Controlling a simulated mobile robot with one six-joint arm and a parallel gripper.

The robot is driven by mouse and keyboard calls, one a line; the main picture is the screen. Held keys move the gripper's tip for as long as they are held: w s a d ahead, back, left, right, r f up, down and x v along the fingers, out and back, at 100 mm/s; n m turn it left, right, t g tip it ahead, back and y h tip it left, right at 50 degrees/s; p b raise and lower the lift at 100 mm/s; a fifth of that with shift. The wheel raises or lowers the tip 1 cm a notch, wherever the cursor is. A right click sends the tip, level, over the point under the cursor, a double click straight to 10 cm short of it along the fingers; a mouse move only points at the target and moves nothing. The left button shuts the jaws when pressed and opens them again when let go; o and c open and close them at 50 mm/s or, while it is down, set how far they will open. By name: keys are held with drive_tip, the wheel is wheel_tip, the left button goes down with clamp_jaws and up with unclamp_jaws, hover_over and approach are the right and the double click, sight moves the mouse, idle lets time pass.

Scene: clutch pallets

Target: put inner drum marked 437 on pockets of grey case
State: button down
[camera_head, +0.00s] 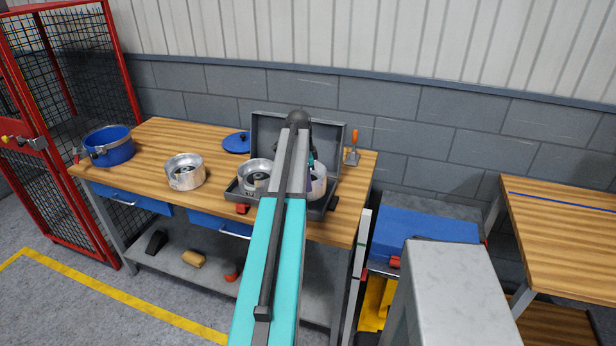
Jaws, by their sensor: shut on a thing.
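The grey case (330,130) stands open on the wooden workbench, its lid raised at the back. One metal drum (256,173) sits in its left part; the mark on it is too small to read. Another metal drum (319,184) is at the right part of the case, partly hidden by my arm. My gripper (310,180) is mostly hidden behind my arm and is shut on this right drum. I cannot tell whether this drum touches the pocket or read its number. A third metal drum (185,172) stands on the bench left of the case.
A blue pot (109,147) stands at the bench's left end. A red cage (75,140) borders the left. Another table (565,230) is at right.

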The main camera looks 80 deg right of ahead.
drive_tip(key=shift+d, duration=0.1)
drive_tip(key=shift+f, duration=0.15)
idle(0.3)
drive_tip(key=shift+f+p, duration=0.7)
drive_tip(key=shift+f, duration=1.05)
drive_tip(key=c, duration=1.9)
unclamp_jaws()
drive_tip(key=shift+f, duration=0.15)
drive_tip(key=shift+c, duration=0.2)
wheel_tip(320, 180, up, 12)
drive_tip(key=w+a+b, duration=0.1)
drive_tip(key=b, duration=0.2)
drive_tip(key=shift+w+a+f, duration=0.1)
drive_tip(key=shift+w+a, duration=0.05)
